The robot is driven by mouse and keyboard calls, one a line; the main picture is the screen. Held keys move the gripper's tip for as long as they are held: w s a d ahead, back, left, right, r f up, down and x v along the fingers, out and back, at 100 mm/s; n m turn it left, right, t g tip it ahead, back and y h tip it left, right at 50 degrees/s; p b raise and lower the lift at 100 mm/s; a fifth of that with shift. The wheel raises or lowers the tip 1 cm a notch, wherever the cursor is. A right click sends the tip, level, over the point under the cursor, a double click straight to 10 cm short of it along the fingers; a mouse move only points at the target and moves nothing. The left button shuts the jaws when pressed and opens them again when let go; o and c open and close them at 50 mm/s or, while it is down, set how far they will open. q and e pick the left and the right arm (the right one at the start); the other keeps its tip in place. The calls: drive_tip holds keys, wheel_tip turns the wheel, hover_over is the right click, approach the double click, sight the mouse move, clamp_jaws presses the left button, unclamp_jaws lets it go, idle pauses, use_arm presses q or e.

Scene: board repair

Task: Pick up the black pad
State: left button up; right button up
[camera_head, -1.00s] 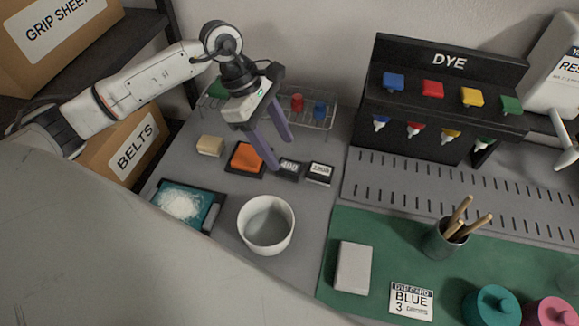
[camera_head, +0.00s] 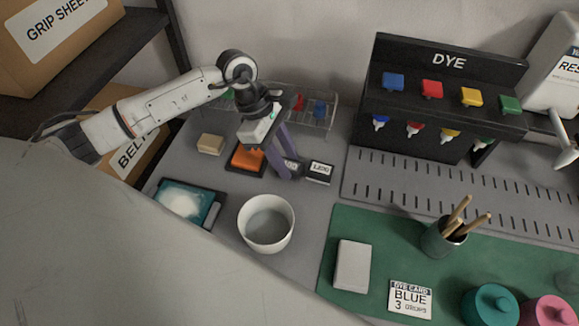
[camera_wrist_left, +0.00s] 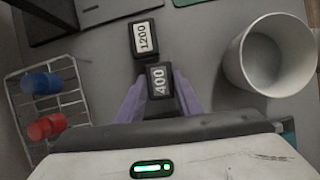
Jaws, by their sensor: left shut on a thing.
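A black pad labelled 400 (camera_head: 291,167) is between the purple fingers of my left gripper (camera_head: 288,172), which is shut on it. In the left wrist view the 400 label (camera_wrist_left: 159,80) shows clearly between the fingertips (camera_wrist_left: 160,92). I cannot tell whether this pad is clear of the table. A second black pad labelled 1200 (camera_head: 318,172) lies just beside it, to its right in the head view; it also shows in the left wrist view (camera_wrist_left: 144,40). My right gripper is not in view.
An orange block (camera_head: 246,157) on a dark base and a tan block (camera_head: 210,144) lie left of the gripper. A white bowl (camera_head: 266,224) stands in front. A wire rack (camera_head: 330,112) holding coloured pieces is behind, and the black dye stand (camera_head: 440,75) is right.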

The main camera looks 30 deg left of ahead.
use_arm(q)
wheel_tip(320, 180, up, 10)
drive_tip(key=shift+b, duration=0.35)
